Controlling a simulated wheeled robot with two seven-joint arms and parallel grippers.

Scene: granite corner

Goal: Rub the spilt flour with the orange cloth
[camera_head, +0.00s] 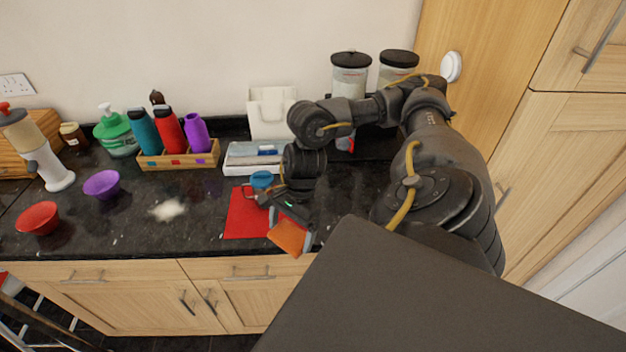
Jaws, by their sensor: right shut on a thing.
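The spilt flour (167,210) is a small white patch on the dark granite worktop, left of the middle. The orange cloth (287,236) is at the lower right part of a red mat (238,222), near the worktop's front edge. My right gripper (282,216) is over the red mat, shut on the orange cloth. The fingers partly hide the cloth's upper part. I cannot tell whether the cloth touches the mat. My left gripper is not in view.
A purple bowl (101,184) and a red bowl (38,218) stand left of the flour. Behind are a wooden caddy (180,160) of bottles and a white tray (237,168). A blue object (262,179) is by the mat's back edge. Worktop around the flour is clear.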

